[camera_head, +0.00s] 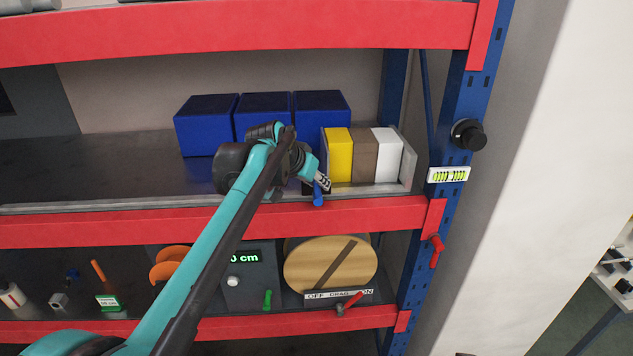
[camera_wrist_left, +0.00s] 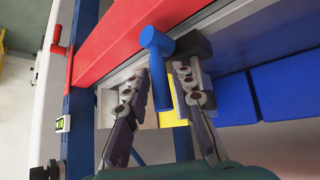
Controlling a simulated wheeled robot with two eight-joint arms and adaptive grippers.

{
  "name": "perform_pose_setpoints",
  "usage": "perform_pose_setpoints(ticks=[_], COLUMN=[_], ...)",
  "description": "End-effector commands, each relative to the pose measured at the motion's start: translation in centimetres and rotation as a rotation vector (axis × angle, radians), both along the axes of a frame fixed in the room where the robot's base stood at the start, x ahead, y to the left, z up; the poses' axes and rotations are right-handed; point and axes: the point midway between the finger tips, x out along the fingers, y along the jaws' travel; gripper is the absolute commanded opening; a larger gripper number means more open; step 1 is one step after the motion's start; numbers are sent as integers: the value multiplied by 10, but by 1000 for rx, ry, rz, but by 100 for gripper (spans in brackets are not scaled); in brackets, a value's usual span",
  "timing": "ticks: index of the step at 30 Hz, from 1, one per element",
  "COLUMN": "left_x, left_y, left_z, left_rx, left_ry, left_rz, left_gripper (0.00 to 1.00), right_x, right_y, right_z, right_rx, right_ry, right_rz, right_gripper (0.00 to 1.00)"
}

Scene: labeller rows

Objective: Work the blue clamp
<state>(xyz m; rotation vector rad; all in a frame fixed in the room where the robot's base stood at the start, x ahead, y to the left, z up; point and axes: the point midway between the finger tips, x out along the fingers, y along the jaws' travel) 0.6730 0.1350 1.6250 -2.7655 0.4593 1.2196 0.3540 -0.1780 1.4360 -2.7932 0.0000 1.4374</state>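The blue clamp (camera_head: 318,196) is a short blue handle at the front edge of the middle shelf, just above the red beam. In the left wrist view the blue clamp (camera_wrist_left: 161,75) is a thick rod with a round end, beside a dark grey block. My left gripper (camera_head: 322,182) reaches it from the left in the head view. In the left wrist view my left gripper (camera_wrist_left: 162,82) is open, with one finger on each side of the blue rod and visible gaps. The clamp's base is partly hidden by the gripper in the head view. My right gripper is out of view.
A grey tray (camera_head: 408,172) with yellow, brown and white blocks stands right behind the gripper. Several blue boxes (camera_head: 207,125) stand farther back. A red handle (camera_head: 437,250) and black knob (camera_head: 468,135) stick out from the blue upright. Below are a wooden disc (camera_head: 308,268) and small items.

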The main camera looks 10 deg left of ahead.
Motion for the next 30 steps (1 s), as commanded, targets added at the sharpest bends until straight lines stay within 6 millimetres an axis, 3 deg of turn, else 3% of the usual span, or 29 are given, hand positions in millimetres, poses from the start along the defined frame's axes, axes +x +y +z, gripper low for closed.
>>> perform_pose_setpoints(ticks=[7,21,30], left_x=[-9,-67,-76], left_y=[4,26,28], left_z=[11,78,88], left_rx=[0,0,0], left_ry=[0,0,0], left_rz=[1,1,0], left_gripper=[25,25,25], right_x=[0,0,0], right_y=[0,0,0], right_z=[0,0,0], right_rx=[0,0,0], right_ry=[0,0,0], right_rz=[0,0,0], right_gripper=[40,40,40])
